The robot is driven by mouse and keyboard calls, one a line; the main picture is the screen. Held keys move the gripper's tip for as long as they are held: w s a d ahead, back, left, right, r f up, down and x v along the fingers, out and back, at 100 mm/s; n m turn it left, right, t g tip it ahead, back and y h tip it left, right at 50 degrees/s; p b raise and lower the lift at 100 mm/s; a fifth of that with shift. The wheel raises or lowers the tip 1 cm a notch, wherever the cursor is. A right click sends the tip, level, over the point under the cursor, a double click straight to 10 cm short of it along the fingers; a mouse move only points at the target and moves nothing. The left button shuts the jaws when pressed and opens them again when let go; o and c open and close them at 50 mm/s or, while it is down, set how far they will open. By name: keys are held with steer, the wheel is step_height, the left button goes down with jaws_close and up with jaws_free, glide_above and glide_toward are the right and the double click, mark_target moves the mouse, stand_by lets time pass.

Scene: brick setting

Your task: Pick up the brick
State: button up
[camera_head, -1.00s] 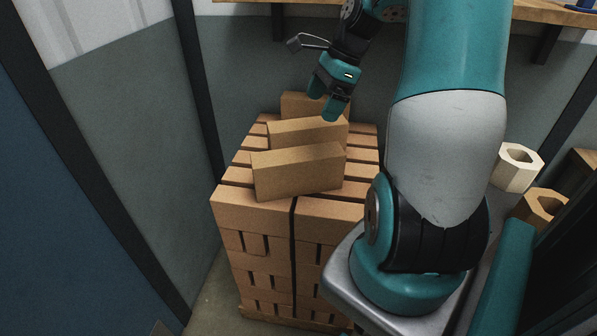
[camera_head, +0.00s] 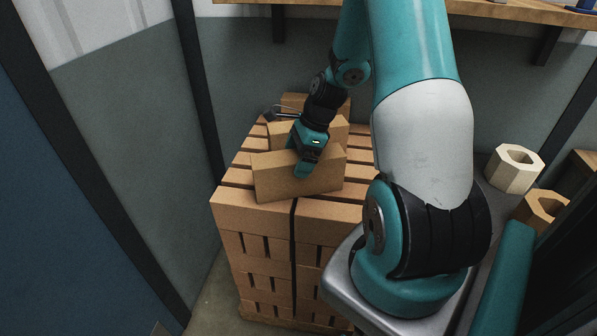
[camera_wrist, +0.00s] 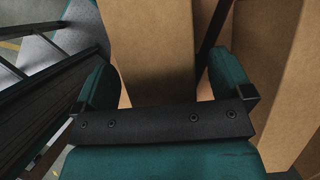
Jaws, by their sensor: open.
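Three tan bricks stand on edge on top of the brick stack in the head view: a front brick (camera_head: 268,182), a middle brick (camera_head: 278,138) and a back brick (camera_head: 297,102). My gripper (camera_head: 304,164) is low over the front brick, with one finger seen in front of its near face; the other finger is hidden there. In the wrist view my gripper (camera_wrist: 162,66) is open, with a brick face (camera_wrist: 150,40) between its fingers. The right finger lies by a dark gap, beyond which another brick (camera_wrist: 265,50) shows. Contact cannot be told.
The bricks stand on a slatted stack of bricks (camera_head: 252,212). Two hollow blocks, one pale (camera_head: 512,170) and one tan (camera_head: 540,207), lie to the right. A wooden shelf (camera_head: 480,8) runs along the back wall, and a dark post (camera_head: 198,85) stands left of the stack.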

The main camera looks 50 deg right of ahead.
steer(key=shift+x, duration=0.9)
steer(key=c, duration=1.6)
steer(key=shift+r, duration=0.15)
jaws_close()
